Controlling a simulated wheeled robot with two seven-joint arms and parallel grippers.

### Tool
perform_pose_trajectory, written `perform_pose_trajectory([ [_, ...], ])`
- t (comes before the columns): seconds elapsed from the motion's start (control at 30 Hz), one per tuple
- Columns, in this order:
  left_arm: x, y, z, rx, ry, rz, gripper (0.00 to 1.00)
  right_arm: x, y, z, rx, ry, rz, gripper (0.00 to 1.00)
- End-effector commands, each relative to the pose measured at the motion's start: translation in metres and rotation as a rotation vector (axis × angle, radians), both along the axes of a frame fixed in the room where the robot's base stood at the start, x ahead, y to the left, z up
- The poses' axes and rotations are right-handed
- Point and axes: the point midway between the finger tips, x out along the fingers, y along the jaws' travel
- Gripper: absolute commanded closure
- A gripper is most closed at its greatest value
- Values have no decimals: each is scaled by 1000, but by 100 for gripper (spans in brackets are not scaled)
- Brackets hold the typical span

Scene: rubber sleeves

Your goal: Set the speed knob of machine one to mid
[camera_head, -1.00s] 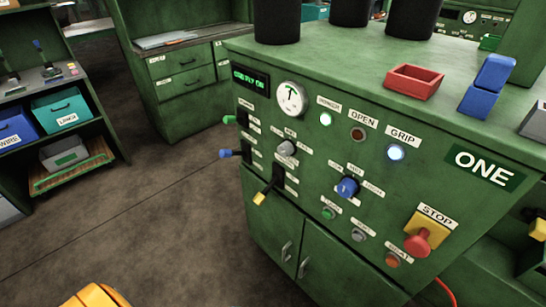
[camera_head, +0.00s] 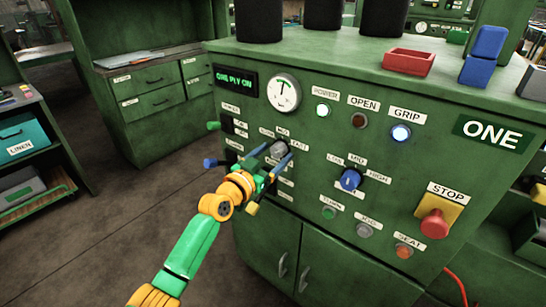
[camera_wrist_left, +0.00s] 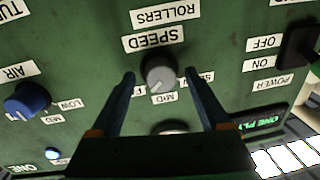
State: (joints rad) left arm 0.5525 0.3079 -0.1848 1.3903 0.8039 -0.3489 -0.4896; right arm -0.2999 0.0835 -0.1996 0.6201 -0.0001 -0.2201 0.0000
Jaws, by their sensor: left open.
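The speed knob of machine one (camera_head: 279,148) is a grey round knob on the green front panel, below the dial gauge. In the left wrist view, which is upside down, the speed knob (camera_wrist_left: 160,72) sits under its SPEED label. Its pale pointer line aims to the lower left there, between the partly hidden label starting with F and the MID label (camera_wrist_left: 165,97). My left gripper (camera_head: 274,154) is open in front of the panel. Its two blue fingers (camera_wrist_left: 163,88) stand on either side of the knob, with gaps on both sides. My right gripper is out of view.
A blue air knob (camera_head: 350,180) is to the right, and the red STOP button (camera_head: 434,223) is farther right. Blue (camera_head: 209,163) and green (camera_head: 213,126) lever ends stick out at the panel's left edge. A yellow-ended lever (camera_head: 252,209) is just below my gripper.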

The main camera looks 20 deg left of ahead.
Motion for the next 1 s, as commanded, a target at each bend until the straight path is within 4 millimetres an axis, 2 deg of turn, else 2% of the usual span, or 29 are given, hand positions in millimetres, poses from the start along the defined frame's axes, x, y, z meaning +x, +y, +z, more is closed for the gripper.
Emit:
perform_pose_trajectory([
  [0.2,1,0,0,0,1,0,20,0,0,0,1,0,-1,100],
  [0.23,1,0,0,0,1,0,23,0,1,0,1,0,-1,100],
  [0.5,1,0,0,0,1,0,96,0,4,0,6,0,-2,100],
  [0.53,1,0,0,0,1,0,100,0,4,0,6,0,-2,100],
  [0.77,1,0,0,-19,8,0,100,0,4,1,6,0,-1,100],
  [1.0,1,0,2,-132,49,0,100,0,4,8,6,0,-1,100],
])
